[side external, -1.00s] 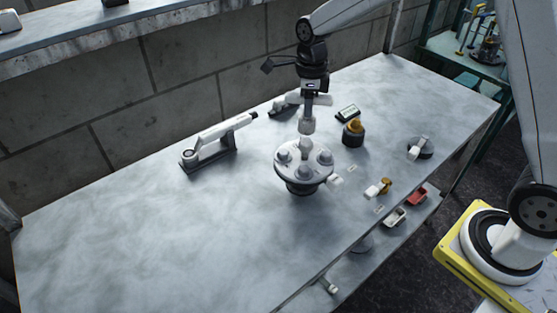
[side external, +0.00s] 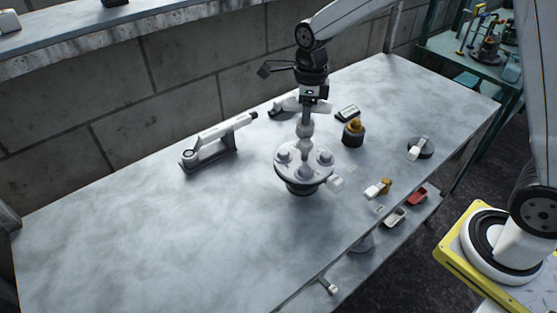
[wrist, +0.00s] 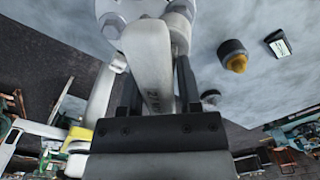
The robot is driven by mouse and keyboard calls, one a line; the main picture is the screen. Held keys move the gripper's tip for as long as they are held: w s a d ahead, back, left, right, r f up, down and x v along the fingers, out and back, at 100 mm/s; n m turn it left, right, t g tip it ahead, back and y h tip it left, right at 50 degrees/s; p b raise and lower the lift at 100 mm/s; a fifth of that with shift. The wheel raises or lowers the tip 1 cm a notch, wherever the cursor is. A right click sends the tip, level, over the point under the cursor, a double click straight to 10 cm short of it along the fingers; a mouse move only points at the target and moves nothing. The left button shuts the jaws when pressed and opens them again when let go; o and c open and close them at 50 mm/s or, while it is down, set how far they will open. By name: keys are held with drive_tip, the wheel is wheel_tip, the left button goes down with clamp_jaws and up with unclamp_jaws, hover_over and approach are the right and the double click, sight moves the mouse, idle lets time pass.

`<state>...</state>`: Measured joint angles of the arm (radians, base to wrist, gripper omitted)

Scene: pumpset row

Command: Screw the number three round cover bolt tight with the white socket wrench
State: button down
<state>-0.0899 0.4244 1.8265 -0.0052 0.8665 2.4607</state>
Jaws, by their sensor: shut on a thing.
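In the side view the wrench's socket (side external: 305,131) points down over the far bolt of the round cover (side external: 291,174). The socket sits at the top of that bolt; how far it reaches over it is unclear. Other bolts stand on the cover, such as the left one (side external: 283,155) and right one (side external: 326,158). No bolt number is readable. The cover also shows in the wrist view (wrist: 118,8).
A white tool lies on a dark stand (side external: 212,155) to the left. Small parts (side external: 378,188) lie near the front edge. The table's left side is clear.

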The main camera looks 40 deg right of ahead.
drive_tip(key=s+a, duration=0.5)
drive_tip(key=shift+s+f, duration=0.35)
drive_tip(key=shift+s, duration=0.05)
idle(0.8)
drive_tip(key=shift+d+g, duration=0.1)
drive_tip(key=shift+g, duration=0.2)
drive_tip(key=shift+r+g+y, duration=0.6)
drive_tip(key=shift+g+y, duration=0.45)
drive_tip(key=shift+g, duration=0.2)
drive_tip(key=shift+r+g+y, duration=0.65)
drive_tip(key=shift+g+y, duration=0.45)
drive_tip(key=shift+g, duration=0.2)
drive_tip(key=shift+r+g+y, duration=0.6)
drive_tip(key=shift+g+y, duration=0.45)
drive_tip(key=shift+g, duration=0.2)
drive_tip(key=s+d+f+n+t+h, duration=0.3)
drive_tip(key=s+d+n+t, duration=0.1)
drive_tip(key=n, duration=0.9)
drive_tip(key=s+d+f+n+t+h, duration=0.3)
drive_tip(key=s+n+t, duration=0.3)
drive_tip(key=n, duration=0.8)
drive_tip(key=shift+s+d+f+t, duration=0.15)
drive_tip(key=shift+s+d+t, duration=0.15)
drive_tip(key=shift+d, duration=0.55)
